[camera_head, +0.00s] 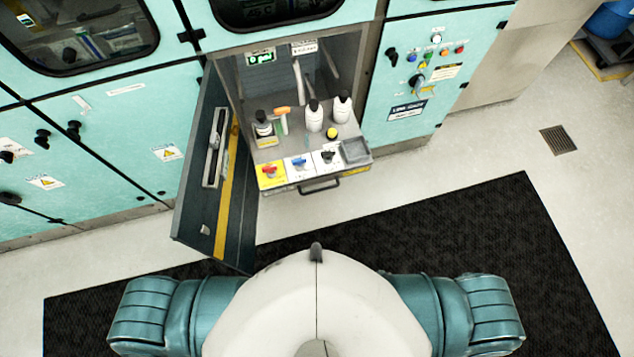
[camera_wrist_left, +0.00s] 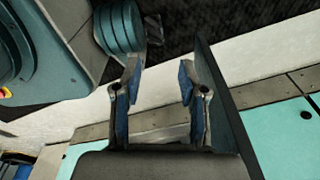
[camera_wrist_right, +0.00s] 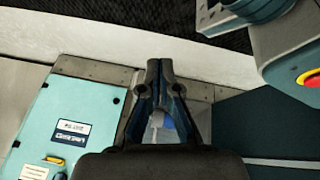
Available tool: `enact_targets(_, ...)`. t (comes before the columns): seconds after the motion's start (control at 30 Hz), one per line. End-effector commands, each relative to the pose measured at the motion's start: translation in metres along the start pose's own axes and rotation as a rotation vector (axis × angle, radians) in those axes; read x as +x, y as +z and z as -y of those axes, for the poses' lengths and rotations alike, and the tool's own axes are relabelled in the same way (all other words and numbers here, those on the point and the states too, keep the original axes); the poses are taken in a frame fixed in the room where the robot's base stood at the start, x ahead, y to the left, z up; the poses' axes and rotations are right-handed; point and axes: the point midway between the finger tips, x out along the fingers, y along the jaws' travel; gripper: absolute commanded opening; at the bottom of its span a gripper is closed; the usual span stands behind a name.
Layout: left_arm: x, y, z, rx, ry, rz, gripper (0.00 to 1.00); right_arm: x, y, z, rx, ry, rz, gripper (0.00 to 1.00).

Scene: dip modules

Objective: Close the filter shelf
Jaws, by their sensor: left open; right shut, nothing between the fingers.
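The filter shelf (camera_head: 297,150) is pulled out of an open bay in the teal cabinet in the head view. Its front carries red, blue and black valve knobs and a dark bar handle (camera_head: 320,187). Several bottles, an orange-topped item (camera_head: 282,113) and a yellow-capped item (camera_head: 331,133) stand on it. My left gripper (camera_wrist_left: 158,85) is open and empty in the left wrist view, beside a dark upright panel (camera_wrist_left: 228,105). My right gripper (camera_wrist_right: 158,66) is shut and empty in the right wrist view. Neither gripper shows in the head view, so their distance from the shelf is unclear.
A dark cabinet door (camera_head: 195,218) with a yellow stripe stands open left of the shelf. A control panel (camera_head: 432,65) with buttons is to its right. A black mat (camera_head: 430,235) covers the floor in front. Pale floor right of the cabinet is clear around a drain (camera_head: 558,139).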

Motion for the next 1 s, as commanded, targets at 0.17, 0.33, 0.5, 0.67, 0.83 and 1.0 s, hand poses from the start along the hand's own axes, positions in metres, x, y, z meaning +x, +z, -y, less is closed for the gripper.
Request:
enact_targets(0.17,-0.002,-0.077,0.001,-0.012,-0.001,-0.043,0.42,0.023,-0.153,-0.062,-0.432,0.147,-0.471,0.0)
enact_targets(0.33,-0.046,-0.125,0.003,-0.022,-0.002,-0.069,0.42,-0.021,-0.268,-0.062,-0.868,0.281,-0.887,0.0)
enact_targets(0.5,-0.102,-0.144,0.005,-0.03,-0.003,-0.082,0.42,-0.078,-0.322,-0.025,-1.249,0.385,-1.222,0.0)
enact_targets(0.67,-0.141,-0.146,0.007,-0.033,-0.005,-0.087,0.42,-0.114,-0.335,0.002,-1.46,0.439,-1.404,0.0)
enact_targets(0.83,-0.157,-0.147,0.007,-0.034,-0.006,-0.091,0.42,-0.127,-0.34,0.013,-1.525,0.458,-1.462,0.0)
enact_targets(1.0,-0.158,-0.147,0.007,-0.034,-0.006,-0.092,0.42,-0.124,-0.359,0.025,-1.522,0.461,-1.463,0.0)
